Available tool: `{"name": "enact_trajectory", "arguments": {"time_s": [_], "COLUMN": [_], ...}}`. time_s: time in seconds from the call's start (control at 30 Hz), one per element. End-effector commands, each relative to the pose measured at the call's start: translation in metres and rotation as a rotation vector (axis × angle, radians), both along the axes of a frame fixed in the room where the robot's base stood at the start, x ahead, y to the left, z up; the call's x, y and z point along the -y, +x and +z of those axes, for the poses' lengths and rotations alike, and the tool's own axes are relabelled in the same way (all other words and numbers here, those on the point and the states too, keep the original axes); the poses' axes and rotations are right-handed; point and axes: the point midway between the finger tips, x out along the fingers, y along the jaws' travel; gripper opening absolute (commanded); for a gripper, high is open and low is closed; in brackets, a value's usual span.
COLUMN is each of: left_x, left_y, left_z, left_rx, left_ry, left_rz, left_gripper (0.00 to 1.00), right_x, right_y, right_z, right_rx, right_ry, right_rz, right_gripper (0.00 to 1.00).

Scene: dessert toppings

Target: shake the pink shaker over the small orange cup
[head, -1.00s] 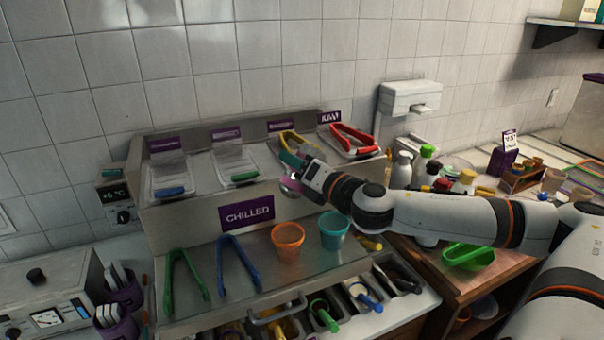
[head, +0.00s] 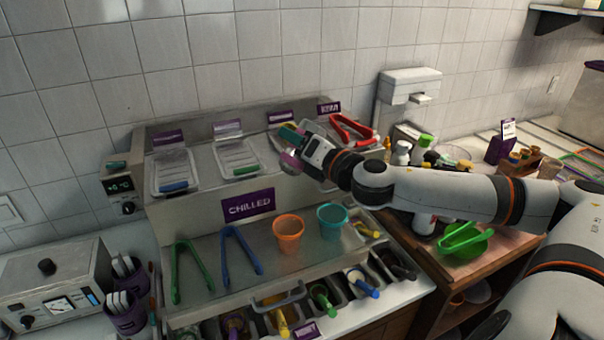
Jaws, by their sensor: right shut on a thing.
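The small orange cup (head: 288,234) stands upright on the steel shelf below the purple CHILLED sign. My right gripper (head: 302,151) is above and slightly right of the cup, shut on the pink shaker (head: 291,162). Only a pink part of the shaker shows beside the fingers; the rest is hidden by the gripper. The shaker is apart from the cup, well above its rim. My left gripper is not in view.
A teal cup (head: 332,220) stands just right of the orange cup. Blue tongs (head: 241,256) and green tongs (head: 188,272) lie to its left. Topping bins with scoops (head: 323,298) are in front. Bottles (head: 402,153) and a green bowl (head: 466,242) stand at the right.

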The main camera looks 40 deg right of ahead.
Motion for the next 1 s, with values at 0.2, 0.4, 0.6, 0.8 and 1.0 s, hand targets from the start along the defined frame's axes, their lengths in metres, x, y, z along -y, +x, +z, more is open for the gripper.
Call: {"name": "enact_trajectory", "arguments": {"time_s": [0.2,0.4,0.6,0.8,1.0], "left_x": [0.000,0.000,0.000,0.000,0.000], "left_y": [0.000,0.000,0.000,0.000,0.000], "left_z": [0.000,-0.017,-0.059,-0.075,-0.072], "left_rx": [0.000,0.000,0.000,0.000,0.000], "left_ry": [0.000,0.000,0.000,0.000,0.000], "left_rz": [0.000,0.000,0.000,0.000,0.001], "left_gripper": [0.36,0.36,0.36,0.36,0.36], "right_x": [0.000,0.000,0.000,0.000,0.000], "right_y": [0.000,0.000,0.000,0.000,0.000], "right_z": [0.000,-0.018,-0.065,-0.083,-0.079], "right_rx": [0.001,0.000,-0.001,0.001,0.001], "right_ry": [0.000,0.000,0.001,0.000,0.000], "right_rz": [-0.001,0.000,0.000,0.000,0.000], "right_gripper": [0.24,0.24,0.24,0.24,0.24]}}
